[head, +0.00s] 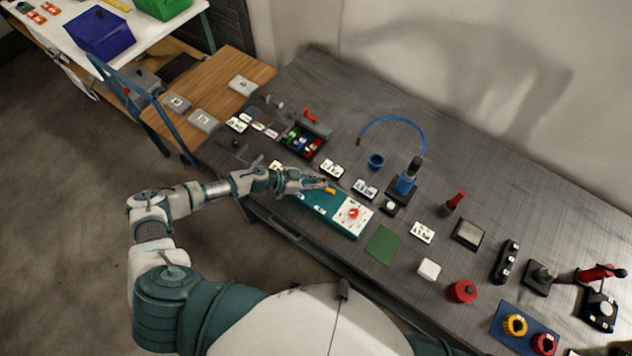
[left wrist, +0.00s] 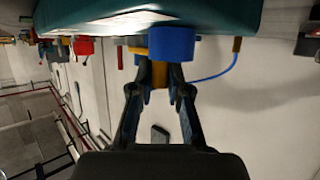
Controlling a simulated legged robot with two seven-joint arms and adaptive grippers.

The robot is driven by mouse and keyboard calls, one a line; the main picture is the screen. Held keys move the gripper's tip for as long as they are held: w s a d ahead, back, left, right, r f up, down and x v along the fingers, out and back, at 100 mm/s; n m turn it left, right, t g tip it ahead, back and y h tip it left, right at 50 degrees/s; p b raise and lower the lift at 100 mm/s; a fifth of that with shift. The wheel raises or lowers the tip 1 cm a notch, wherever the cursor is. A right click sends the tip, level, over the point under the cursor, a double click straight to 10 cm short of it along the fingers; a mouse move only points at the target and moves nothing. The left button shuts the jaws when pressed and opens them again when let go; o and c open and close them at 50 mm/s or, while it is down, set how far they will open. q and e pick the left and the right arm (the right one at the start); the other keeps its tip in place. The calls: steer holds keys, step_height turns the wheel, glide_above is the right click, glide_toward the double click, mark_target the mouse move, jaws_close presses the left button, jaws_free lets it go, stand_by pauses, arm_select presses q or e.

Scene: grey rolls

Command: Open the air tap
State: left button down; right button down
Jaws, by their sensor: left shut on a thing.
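My left gripper (head: 316,185) is at the far left part of a teal box (head: 330,215) on the bench. It is shut on a small yellow piece (head: 329,190), which looks like the tap's lever. In the left wrist view, the shut fingers (left wrist: 160,76) meet around the yellow piece, just by a blue cylinder (left wrist: 172,43) and the teal box's edge (left wrist: 220,14). Whether the blue cylinder is part of the tap I cannot tell. The box has a white panel with a red knob (head: 353,213). My right gripper is not in view.
A blue hose (head: 395,119) arcs behind the box near a blue ring (head: 376,161) and a blue-black stand (head: 405,184). A tray of coloured parts (head: 303,142) lies to the left. A green mat (head: 383,244) lies right of the box.

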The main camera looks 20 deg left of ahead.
arm_select(q)
steer(key=shift+w+d+m+g+h, duration=0.3)
steer(key=shift+d+m+g, duration=0.1)
steer(key=shift+m+g, duration=0.7)
steer(key=shift+g, duration=0.2)
steer(key=shift+w+r, duration=0.1)
steer(key=c, duration=1.2)
jaws_free()
steer(key=shift+o, duration=0.4)
steer(key=shift+w+d, duration=0.15)
steer(key=shift+d, duration=0.1)
steer(key=shift+a, duration=0.1)
steer(key=v, duration=1.1)
steer(key=shift+a, duration=0.3)
steer(key=shift+a, duration=0.15)
